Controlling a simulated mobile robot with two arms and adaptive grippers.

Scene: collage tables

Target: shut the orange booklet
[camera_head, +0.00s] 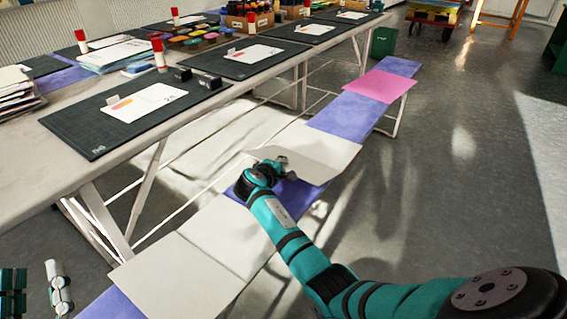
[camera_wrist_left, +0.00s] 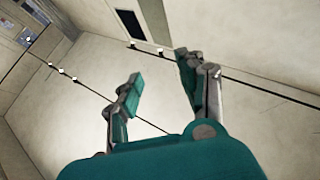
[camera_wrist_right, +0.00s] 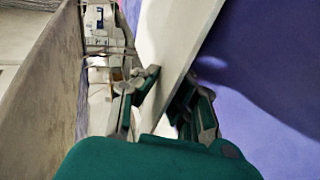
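No orange cover shows in any view, so I cannot tell surely which booklet is the orange one. A pale panel (camera_head: 318,146), apparently a booklet page or cover, stands slightly raised over a purple cloth on the low bench. My right gripper (camera_head: 276,168) is at its near left edge. In the right wrist view the pale panel (camera_wrist_right: 168,32) runs between the fingers of my right gripper (camera_wrist_right: 170,88); whether they clamp it is unclear. My left gripper (camera_head: 37,292) is at the lower left, apart from the bench, with fingers spread and empty (camera_wrist_left: 160,80).
Another pale open sheet (camera_head: 175,277) lies nearer on the bench. A pink booklet (camera_head: 382,85) lies farther along on the purple cloth (camera_head: 349,113). The long table (camera_head: 60,163) at left bears cutting mats (camera_head: 75,128), cards and glue sticks. Floor at right is clear.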

